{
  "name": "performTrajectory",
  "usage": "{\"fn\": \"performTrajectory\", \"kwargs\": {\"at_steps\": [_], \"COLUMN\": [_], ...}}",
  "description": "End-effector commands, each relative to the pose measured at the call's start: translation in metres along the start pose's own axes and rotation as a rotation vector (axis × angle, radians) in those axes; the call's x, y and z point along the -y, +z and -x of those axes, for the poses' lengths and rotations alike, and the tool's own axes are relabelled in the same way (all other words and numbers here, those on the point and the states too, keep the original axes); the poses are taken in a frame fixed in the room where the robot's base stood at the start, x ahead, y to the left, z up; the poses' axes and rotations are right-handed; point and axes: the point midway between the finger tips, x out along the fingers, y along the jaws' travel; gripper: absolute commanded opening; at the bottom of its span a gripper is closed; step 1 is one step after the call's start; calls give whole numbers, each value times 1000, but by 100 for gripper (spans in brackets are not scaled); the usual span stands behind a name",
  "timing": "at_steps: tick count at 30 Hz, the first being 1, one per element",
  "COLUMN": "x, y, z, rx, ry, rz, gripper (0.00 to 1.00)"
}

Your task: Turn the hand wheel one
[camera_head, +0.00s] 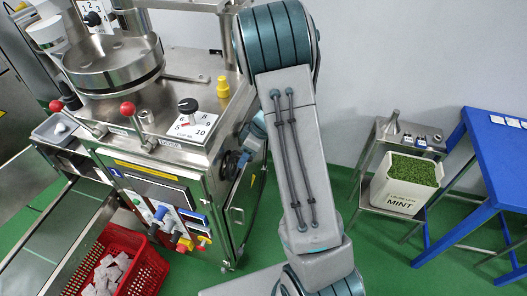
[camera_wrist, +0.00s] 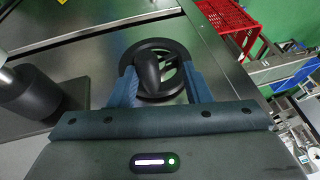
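The black hand wheel (camera_wrist: 148,68), with a dark handle knob standing out from it, is on the steel side panel of the machine. In the head view the hand wheel (camera_head: 230,165) is on the right side of the machine, partly hidden by my gripper. My gripper (camera_wrist: 160,88) is at the wheel, with its two blue fingers set wide apart, one on each side of the wheel and its knob. The fingers overlap the left and right rim in the picture. Whether they touch the rim I cannot tell.
The steel machine (camera_head: 150,165) has a dial, red-knobbed levers and a front panel of buttons. A red crate (camera_head: 150,275) with packets stands at lower left. A tub marked MINT (camera_head: 404,200) is on a small rack beside a blue table (camera_head: 490,150). Green floor lies between.

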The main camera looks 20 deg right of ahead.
Motion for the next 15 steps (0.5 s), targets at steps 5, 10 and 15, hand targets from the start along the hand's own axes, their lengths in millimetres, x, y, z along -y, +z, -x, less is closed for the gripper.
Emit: {"fn": "performTrajectory", "kwargs": {"at_steps": [5, 10, 15], "x": [0, 1, 2], "y": [0, 0, 0], "z": [30, 64, 98], "rx": [-6, -5, -5], "ry": [24, 22, 21], "rz": [10, 10, 8], "gripper": [43, 43, 43]}}
